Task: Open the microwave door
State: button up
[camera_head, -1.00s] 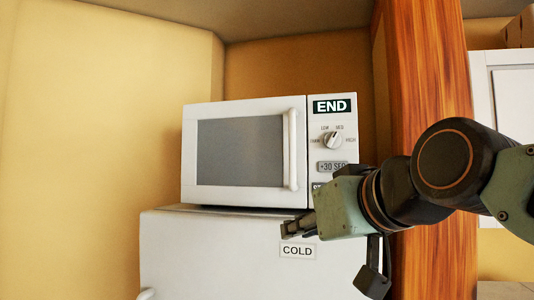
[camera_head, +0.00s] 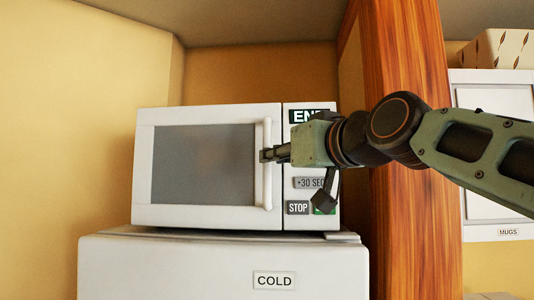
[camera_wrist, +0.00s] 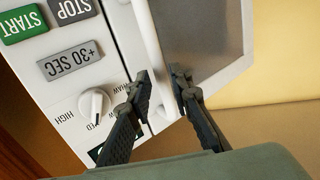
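The white microwave (camera_head: 145,165) has a dark window (camera_head: 203,165) and its door is shut. The upright white door handle (camera_head: 267,190) runs along the door's right side, beside the control panel. My gripper (camera_head: 268,155) is at the handle's middle, reaching in from the right across the panel. In the wrist view, the two fingertips (camera_wrist: 161,82) stand apart, one on each side of the handle (camera_wrist: 150,40). I cannot tell whether either finger touches it. My gripper and wrist hide the panel's dial in the head view; the dial (camera_wrist: 95,104) shows in the wrist view.
The microwave stands on a white fridge (camera_head: 200,270) labelled COLD. A wooden post (camera_head: 410,215) rises close on the right, behind my arm. A white cupboard (camera_head: 490,220) labelled MUGS is beyond it. The space left of the microwave is open up to the yellow wall (camera_head: 70,120).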

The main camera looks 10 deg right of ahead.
jog(key=shift+p+x, duration=0.4)
jog(key=shift+x, duration=1.65)
jog(key=shift+c, duration=0.3)
grip_shut()
